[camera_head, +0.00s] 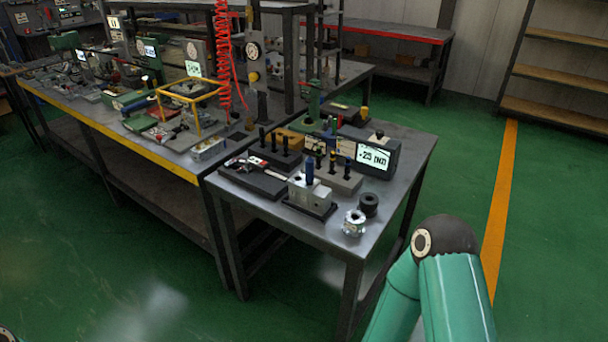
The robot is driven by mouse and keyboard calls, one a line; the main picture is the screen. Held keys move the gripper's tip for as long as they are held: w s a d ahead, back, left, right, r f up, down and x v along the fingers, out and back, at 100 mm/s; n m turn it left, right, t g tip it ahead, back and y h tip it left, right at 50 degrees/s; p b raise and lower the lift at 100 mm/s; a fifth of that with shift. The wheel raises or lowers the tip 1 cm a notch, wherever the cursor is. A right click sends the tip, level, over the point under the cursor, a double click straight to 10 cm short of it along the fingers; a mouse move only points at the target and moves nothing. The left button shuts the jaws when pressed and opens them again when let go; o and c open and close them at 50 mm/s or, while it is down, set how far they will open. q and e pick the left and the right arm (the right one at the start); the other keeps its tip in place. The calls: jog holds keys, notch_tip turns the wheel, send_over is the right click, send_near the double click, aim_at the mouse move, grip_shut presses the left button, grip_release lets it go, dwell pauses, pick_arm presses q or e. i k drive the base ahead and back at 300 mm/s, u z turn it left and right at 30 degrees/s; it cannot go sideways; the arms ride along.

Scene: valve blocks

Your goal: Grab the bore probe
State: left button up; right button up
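More black pins stand in a dark stand (273,155) at the back left. Neither gripper is in view. Only a green link of my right arm shows at the lower right, apart from the table.
A grey readout box with a lit display (374,157) stands at the table's right. A flanged metal part (354,222) and black ring (369,204) sit near the front right corner. A dark tray (254,181) with a caliper-like tool lies left. A long cluttered bench (150,148) adjoins.

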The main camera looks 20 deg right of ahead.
aim_at(309, 162)
jog(key=i, duration=0.95)
